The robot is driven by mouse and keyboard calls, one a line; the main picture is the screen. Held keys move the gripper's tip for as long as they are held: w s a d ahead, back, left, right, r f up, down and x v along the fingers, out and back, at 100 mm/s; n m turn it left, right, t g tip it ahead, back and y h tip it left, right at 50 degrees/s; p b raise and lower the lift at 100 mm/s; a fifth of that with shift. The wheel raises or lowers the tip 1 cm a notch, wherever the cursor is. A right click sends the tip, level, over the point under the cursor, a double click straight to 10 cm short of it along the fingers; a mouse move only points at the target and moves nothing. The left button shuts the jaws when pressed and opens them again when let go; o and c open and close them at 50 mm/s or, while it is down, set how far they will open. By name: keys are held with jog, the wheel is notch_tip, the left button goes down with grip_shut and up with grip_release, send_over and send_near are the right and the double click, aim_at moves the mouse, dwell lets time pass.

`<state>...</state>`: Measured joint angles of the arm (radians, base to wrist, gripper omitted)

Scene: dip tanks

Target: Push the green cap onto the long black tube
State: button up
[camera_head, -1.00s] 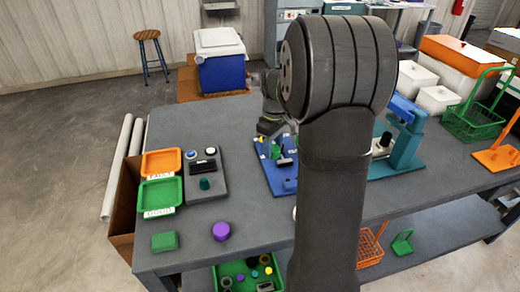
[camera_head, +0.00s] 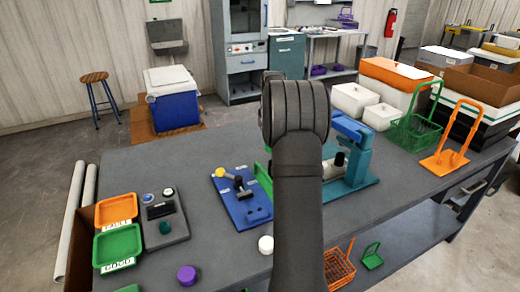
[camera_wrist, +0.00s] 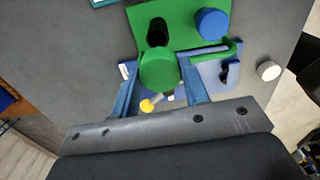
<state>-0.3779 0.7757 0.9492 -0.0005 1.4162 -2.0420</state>
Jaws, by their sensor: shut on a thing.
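The green cap (camera_wrist: 157,72) is a short round cylinder between the two blue fingers of my gripper (camera_wrist: 158,65) in the wrist view. The fingers are shut on its sides. A rounded black shape (camera_wrist: 157,28) shows just beyond the cap, against a green plate (camera_wrist: 187,38). The cap covers part of it, and I cannot tell if it is the long black tube or if the cap touches it. In the head view my arm hides the gripper and cap; part of a green plate (camera_head: 264,181) shows beside the arm.
A blue fixture (camera_head: 252,212) with a yellow knob (camera_head: 220,173) stands left of my arm. A teal press (camera_head: 350,165) stands at right. A white cap (camera_head: 266,244) and a purple cap (camera_head: 187,275) sit near the front edge. Orange (camera_head: 116,210) and green (camera_head: 118,246) trays lie at left.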

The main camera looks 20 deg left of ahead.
jog(key=shift+w+d+n, duration=0.3)
jog(key=shift+w, duration=0.1)
jog(key=shift+f, duration=2.45)
jog(key=shift+f, duration=1.55)
jog(key=o, duration=1.5)
jog(key=shift+r, duration=4.05)
